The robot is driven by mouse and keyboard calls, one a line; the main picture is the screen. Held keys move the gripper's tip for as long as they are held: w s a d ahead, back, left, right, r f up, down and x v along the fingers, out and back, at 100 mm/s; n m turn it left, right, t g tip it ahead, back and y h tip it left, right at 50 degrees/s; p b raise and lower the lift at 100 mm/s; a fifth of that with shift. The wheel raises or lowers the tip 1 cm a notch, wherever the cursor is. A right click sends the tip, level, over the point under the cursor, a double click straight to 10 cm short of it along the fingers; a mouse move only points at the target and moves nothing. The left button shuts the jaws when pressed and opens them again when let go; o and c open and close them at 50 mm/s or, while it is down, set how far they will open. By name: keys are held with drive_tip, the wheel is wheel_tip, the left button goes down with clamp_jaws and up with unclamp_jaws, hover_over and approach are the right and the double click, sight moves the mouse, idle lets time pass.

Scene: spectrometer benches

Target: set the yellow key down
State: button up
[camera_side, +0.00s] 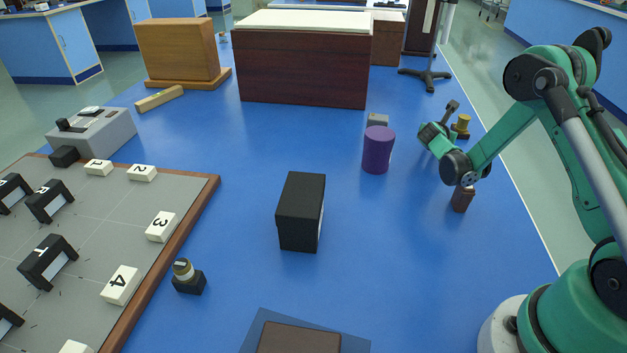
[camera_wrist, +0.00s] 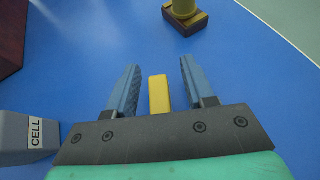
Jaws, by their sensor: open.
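The yellow key (camera_wrist: 159,95) shows in the wrist view as a small yellow block between the two blue fingers of my gripper (camera_wrist: 160,67). The fingers are open, with a gap of blue surface visible on each side of the key. The near end of the key is hidden by the gripper body, and I cannot tell whether it rests on the blue surface. In the side view my gripper (camera_side: 432,134) is low over the right part of the blue table, and I cannot make out the key there.
A brass piece on a brown base (camera_wrist: 185,18) stands just beyond the fingers. The side view shows a purple cylinder (camera_side: 378,150), a small brown block (camera_side: 462,199) and a black block (camera_side: 301,212) nearby.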

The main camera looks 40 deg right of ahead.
drive_tip(key=v, duration=1.1)
drive_tip(key=shift+w+a+r, duration=0.1)
drive_tip(key=shift+r, duration=0.05)
drive_tip(key=shift+a+r, duration=0.35)
drive_tip(key=shift+a, duration=0.15)
drive_tip(key=s+a+r+m+y, duration=0.2)
drive_tip(key=a+m+y, duration=0.2)
drive_tip(key=a+m, duration=0.2)
drive_tip(key=s+a+r+m+t+y, duration=0.1)
drive_tip(key=s+a+r+m+y, duration=0.1)
drive_tip(key=a+m, duration=0.4)
drive_tip(key=s+a+r+m+t+y, duration=0.1)
drive_tip(key=s+a+r+m+y, duration=0.1)
drive_tip(key=s+a+m+y, duration=0.2)
drive_tip(key=a+m+y, duration=0.1)
drive_tip(key=a+m, duration=0.2)
drive_tip(key=m, duration=0.3)
drive_tip(key=shift+s+r+y, duration=0.2)
drive_tip(key=shift+r+y, duration=0.1)
drive_tip(key=shift+r, duration=0.05)
